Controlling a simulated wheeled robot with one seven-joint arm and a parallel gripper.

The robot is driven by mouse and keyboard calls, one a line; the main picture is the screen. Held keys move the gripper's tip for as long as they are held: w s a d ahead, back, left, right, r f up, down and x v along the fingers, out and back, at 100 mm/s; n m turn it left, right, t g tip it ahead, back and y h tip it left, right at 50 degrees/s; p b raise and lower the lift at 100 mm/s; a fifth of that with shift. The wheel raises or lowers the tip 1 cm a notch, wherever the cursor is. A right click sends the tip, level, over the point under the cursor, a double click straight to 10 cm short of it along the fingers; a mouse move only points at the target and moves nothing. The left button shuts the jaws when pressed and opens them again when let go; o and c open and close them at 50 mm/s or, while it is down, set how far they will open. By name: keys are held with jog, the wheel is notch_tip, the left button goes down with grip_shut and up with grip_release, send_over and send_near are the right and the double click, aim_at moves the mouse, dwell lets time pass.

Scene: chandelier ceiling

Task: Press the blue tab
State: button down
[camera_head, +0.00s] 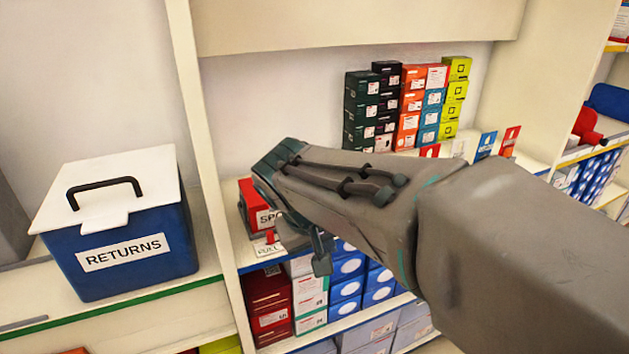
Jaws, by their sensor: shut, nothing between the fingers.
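A small blue tab (486,145) with a white mark stands upright on the shelf at right of centre, just beyond my forearm. It stands between a pale tab (458,148) and a red tab (510,140). Another red tab (430,151) is further left, its lower part hidden by my arm. My arm reaches in from the lower right across the shelf. My gripper (318,258) points down at the arm's left end, shut and empty. It is well to the left of the blue tab and apart from it; my wrist partly covers its fingers.
A blue RETURNS bin (130,255) with a white lid stands at left, beyond a white upright (208,150). A red box (255,207) with a partly hidden label is beside my gripper. Stacked boxes (400,105) stand behind the tabs. More boxes (347,278) fill the shelf below.

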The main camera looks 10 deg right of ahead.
jog(key=w+a+r+t+p, duration=0.1)
jog(key=w+a+r+t, duration=0.1)
jog(key=r, duration=0.5)
jog(key=w+a, duration=0.1)
jog(key=a, duration=0.1)
jog(key=shift+a+h, duration=0.3)
jog(key=shift+h, duration=0.1)
jog(key=shift+w+f, duration=0.1)
jog(key=b+x, duration=0.2)
jog(key=x, duration=0.8)
jog(key=shift+f+b, duration=0.15)
jog(key=shift+b, duration=0.25)
jog(key=d, duration=0.3)
jog(key=shift+w+d, duration=0.15)
jog(key=shift+w, duration=0.2)
jog(key=shift+w+d, duration=0.1)
jog(key=shift+d, duration=0.2)
